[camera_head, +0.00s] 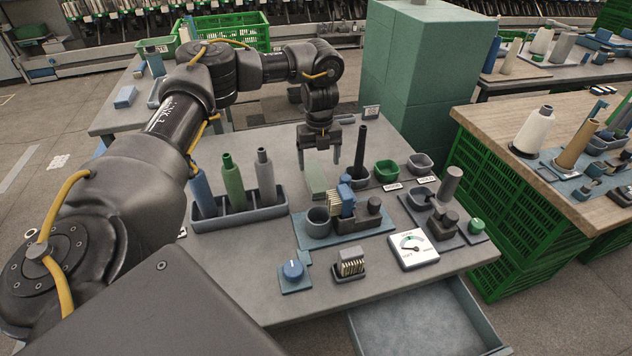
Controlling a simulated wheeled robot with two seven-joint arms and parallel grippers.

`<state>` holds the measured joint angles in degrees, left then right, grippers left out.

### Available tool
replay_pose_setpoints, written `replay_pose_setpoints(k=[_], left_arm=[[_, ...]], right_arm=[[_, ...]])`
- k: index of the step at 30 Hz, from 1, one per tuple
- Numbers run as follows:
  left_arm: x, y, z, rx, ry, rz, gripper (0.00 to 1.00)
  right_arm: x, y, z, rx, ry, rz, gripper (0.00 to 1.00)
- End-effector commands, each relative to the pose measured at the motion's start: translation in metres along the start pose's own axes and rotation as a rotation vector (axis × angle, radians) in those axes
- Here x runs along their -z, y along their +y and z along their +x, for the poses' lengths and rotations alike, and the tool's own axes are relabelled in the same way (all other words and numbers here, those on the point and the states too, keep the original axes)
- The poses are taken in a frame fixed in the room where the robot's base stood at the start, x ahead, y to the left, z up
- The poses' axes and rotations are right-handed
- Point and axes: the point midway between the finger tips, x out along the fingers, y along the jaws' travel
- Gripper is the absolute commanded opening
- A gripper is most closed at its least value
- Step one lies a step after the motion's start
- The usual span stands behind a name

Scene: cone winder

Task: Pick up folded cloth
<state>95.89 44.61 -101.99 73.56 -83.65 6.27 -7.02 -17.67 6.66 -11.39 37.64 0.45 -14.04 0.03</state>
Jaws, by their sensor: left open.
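A pale green, flat, oblong piece (315,181), which looks like the folded cloth, lies on the grey worktable (232,262) just behind the blue tray of small parts. My left gripper (320,165) points down above it with its two fingers apart and nothing visible between them. The cloth's far end is partly behind the fingers. I cannot tell how much height separates fingertips and cloth. My right gripper is not in view.
A rack with blue, green and grey bottles (238,215) stands left of the cloth. A dark upright rod (360,148) and a green bowl (386,171) stand close on the right. A blue tray (352,236) holds a cup and tools. An open drawer (425,322) juts out in front.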

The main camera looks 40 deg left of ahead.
Motion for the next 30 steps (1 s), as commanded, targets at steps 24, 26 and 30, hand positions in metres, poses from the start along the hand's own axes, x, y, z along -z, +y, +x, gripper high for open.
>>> replay_pose_setpoints(k=[24, 26, 30], left_arm=[[-0.006, 0.001, 0.081, -0.002, 0.0, -0.001, 0.8], [-0.006, 0.001, 0.084, -0.002, 0.0, -0.001, 0.8], [-0.006, 0.001, 0.084, -0.001, -0.001, -0.001, 0.8]], right_arm=[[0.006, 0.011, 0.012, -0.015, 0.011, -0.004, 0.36], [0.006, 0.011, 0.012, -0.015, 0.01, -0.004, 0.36], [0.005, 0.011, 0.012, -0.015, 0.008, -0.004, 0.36]])
